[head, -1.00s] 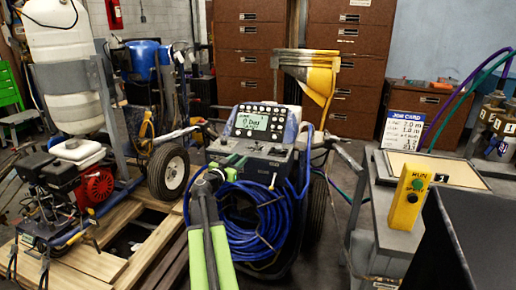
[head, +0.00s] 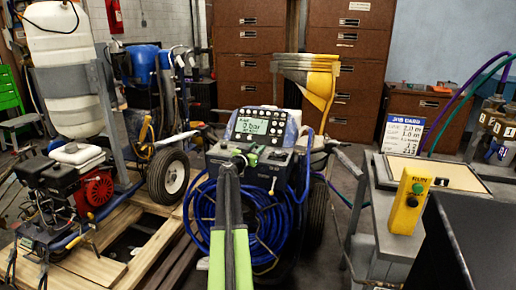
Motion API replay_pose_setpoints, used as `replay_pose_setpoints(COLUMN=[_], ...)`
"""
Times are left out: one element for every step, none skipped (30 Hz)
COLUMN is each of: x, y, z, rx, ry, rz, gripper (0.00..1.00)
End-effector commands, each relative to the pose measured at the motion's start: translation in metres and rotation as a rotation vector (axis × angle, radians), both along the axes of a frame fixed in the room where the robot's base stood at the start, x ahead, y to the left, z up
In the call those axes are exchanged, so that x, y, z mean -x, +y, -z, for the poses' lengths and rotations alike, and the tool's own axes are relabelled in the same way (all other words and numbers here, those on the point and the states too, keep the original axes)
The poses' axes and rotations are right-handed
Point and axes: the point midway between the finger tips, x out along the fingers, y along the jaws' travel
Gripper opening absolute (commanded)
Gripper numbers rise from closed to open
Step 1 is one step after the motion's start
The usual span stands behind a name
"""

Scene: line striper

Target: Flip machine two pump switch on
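A line striper (head: 285,166) with a keypad and lit display (head: 252,127) stands in the middle of the head view, a coil of blue hose on its front. Its dark control box (head: 286,160) below the display carries small knobs and a lever-like switch (head: 273,185). My gripper (head: 244,158) is at the left part of this box, in front of it in the picture. My arm hides part of the box and hose. I cannot tell whether the gripper touches the box or whether its fingers are apart. The switch's on or off position is too small to read.
Another machine with a red engine (head: 97,190) and white tank (head: 62,75) stands left on wooden boards. A yellow RUN button box (head: 409,203) and a job card (head: 403,132) are on a grey cart at right. A dark panel (head: 470,245) fills the lower right corner.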

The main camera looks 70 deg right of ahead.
Motion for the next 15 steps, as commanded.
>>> replay_pose_setpoints(x=[0.0000, 0.0000, 0.0000, -0.0001, -0.0001, -0.0002, -0.0002, -0.0002, -0.0003, -0.0003, -0.0003, -0.0004, -0.0004, -0.0004, -0.0004], y=[0.0003, 0.0004, 0.0004, 0.0005, 0.0005, 0.0005, 0.0005, 0.0006, 0.0006, 0.0006, 0.0006, 0.0006, 0.0006, 0.0006, 0.0007], z=[0.0000, 0.0000, 0.0000, 0.0000, 0.0000, 0.0000, 0.0000, 0.0000, 0.0000, 0.0000, 0.0000, 0.0000, 0.0000, 0.0000, 0.0000], rx=[0.000, 0.000, 0.000, 0.000, 0.000, 0.000, 0.000, 0.000, 0.000, 0.000, 0.000, 0.000, 0.000, 0.000, 0.000], ry=[0.000, 0.000, 0.000, 0.000, 0.000, 0.000, 0.000, 0.000, 0.000, 0.000, 0.000, 0.000, 0.000, 0.000, 0.000], rz=[0.000, 0.000, 0.000, 0.000, 0.000, 0.000, 0.000, 0.000, 0.000, 0.000, 0.000, 0.000, 0.000, 0.000, 0.000], gripper=[0.32, 0.32, 0.32, 0.28, 0.25, 0.19, 0.15, 0.12, 0.06, 0.02, 0.00, 0.00, 0.00, 0.00, 0.00])
